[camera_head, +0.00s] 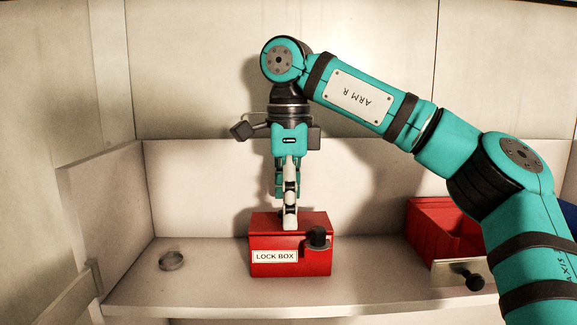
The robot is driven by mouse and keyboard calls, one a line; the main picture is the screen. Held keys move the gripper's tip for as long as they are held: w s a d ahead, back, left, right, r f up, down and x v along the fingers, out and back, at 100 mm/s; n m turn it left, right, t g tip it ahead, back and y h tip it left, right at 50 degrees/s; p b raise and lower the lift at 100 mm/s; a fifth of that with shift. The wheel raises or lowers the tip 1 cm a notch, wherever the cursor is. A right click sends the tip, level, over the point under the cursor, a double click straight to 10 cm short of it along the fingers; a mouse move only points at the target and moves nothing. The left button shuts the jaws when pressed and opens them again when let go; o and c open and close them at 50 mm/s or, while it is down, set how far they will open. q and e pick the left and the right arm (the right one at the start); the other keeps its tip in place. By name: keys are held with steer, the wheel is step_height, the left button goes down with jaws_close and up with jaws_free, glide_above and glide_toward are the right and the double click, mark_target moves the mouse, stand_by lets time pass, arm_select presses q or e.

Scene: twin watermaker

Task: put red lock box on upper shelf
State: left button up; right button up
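The red lock box (290,262) sits on a white shelf (210,285). It has a white "LOCK BOX" label and a dark knob on its front right. My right gripper (289,222) points straight down over it, with fingertips at the top of the box. The fingers are seen edge-on, one in front of the other, so I cannot tell whether they are open or closed on a part of the box. My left gripper is not in view. No second, higher shelf can be made out.
A small metal ring (171,261) lies on the shelf left of the box. A red open bin (440,230) stands at the right, partly behind my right arm, with a blue thing (569,216) beyond. White walls close the shelf at the left and back.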

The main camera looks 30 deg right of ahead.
step_height(320, 180, up, 8)
